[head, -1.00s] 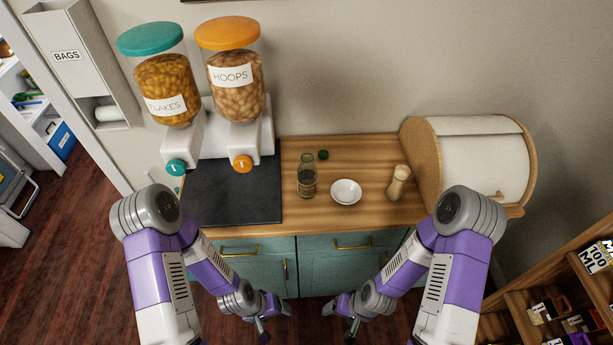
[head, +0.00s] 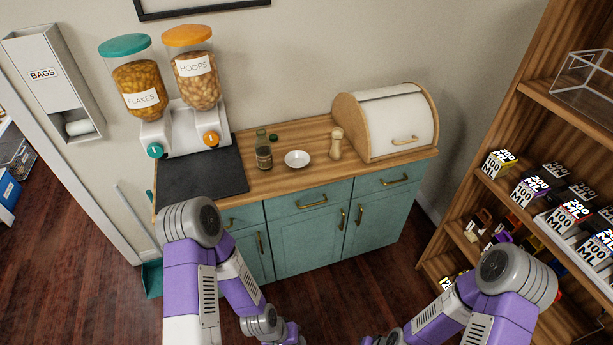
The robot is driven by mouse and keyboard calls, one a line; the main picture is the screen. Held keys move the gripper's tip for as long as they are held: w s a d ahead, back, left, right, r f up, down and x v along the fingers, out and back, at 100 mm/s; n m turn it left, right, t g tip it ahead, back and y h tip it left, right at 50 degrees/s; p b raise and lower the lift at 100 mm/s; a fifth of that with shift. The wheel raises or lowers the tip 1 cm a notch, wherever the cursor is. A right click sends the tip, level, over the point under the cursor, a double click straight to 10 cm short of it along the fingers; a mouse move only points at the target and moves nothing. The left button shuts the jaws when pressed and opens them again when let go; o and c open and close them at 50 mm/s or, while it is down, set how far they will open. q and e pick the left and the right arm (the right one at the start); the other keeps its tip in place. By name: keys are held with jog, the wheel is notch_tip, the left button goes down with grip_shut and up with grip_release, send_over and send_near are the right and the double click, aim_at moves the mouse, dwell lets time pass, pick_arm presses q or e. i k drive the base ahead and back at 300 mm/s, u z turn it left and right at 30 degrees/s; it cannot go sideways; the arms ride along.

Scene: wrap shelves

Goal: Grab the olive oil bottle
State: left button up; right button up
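A small glass bottle with dark contents and a pale label (head: 264,156), likely the olive oil bottle, stands upright on the wooden counter (head: 305,182). It is between the black mat and a white bowl. My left gripper (head: 291,337) is at the bottom edge of the head view, in front of and below the counter, well apart from the bottle. My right gripper (head: 372,341) is also at the bottom edge, partly cut off. Neither gripper touches the bottle, and their fingers are too small and cropped to read.
The white bowl (head: 297,159), a wooden shaker (head: 336,144), a green cap (head: 273,138) and a bread box (head: 392,120) share the counter. Cereal dispensers (head: 183,127) stand behind the black mat (head: 202,178). A stocked wooden shelf (head: 535,95) stands close on the right.

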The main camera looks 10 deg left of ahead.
aim_at(263, 152)
jog(key=z, duration=1)
jog(key=i, duration=0.85)
jog(key=u, duration=0.6)
